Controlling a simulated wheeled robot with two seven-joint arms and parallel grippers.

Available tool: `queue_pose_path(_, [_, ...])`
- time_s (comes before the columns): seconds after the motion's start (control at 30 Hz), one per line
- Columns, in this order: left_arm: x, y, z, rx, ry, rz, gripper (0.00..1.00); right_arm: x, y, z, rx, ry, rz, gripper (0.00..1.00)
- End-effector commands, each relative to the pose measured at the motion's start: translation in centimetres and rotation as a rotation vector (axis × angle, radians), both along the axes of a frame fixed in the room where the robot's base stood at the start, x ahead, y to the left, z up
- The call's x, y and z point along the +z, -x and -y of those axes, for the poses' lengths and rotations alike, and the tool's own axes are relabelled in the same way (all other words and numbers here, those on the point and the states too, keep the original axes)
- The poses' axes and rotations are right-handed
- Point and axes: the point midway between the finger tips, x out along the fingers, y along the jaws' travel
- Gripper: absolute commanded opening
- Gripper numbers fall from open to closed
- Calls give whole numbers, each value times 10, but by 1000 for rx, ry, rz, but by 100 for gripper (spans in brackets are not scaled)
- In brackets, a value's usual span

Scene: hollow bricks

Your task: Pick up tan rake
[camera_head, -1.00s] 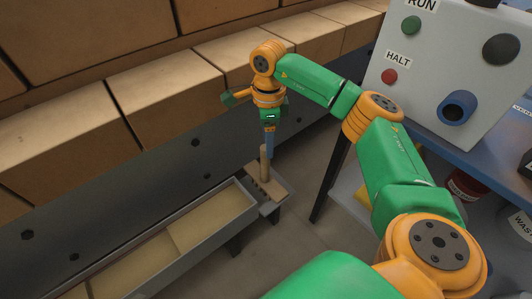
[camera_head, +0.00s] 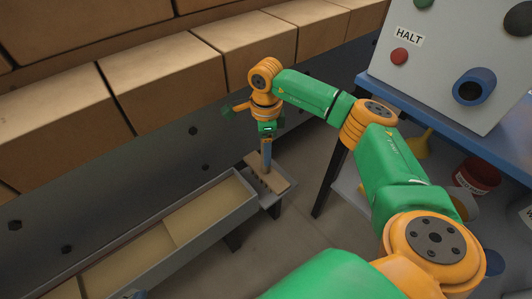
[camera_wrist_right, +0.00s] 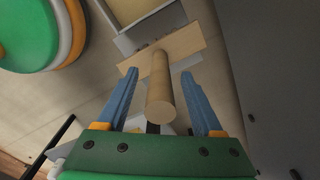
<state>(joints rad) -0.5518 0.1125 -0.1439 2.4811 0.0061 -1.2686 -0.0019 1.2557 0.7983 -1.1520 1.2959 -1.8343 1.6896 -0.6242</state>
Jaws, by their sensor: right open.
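The tan rake (camera_head: 270,182) has a flat head with dark teeth or holes, and a round handle standing up from it. It sits on a grey ledge at the end of a trough. My right gripper (camera_head: 266,155) points down over it, with its blue fingers at the handle. In the right wrist view, the rake handle (camera_wrist_right: 160,85) is between the two open fingers of my right gripper (camera_wrist_right: 163,90), with gaps on both sides.
The grey trough (camera_head: 245,210) with pale fill runs to the lower left. Large tan bricks (camera_head: 160,75) line the back above a dark wall. A blue table (camera_head: 420,105) with a control box (camera_head: 440,60) stands at right; a red tin (camera_head: 475,177) is below.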

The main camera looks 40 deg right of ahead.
Motion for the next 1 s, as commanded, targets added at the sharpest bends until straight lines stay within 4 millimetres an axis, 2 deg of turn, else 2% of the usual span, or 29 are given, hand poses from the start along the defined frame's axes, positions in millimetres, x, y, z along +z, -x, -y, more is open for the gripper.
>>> queue_pose_path(0.1, [0,0,0,0,0,-1,0,0,0,0,0,0,0,68])
queue_pose_path(0.13, [0,0,0,0,0,-1,0,0,0,0,0,0,0,63])
queue_pose_path(0.37, [0,0,0,0,0,-2,0,0,0,0,0,0,0,0])
queue_pose_path(1.0, [0,0,0,0,1,-2,0,0,0,0,0,0,0,0])
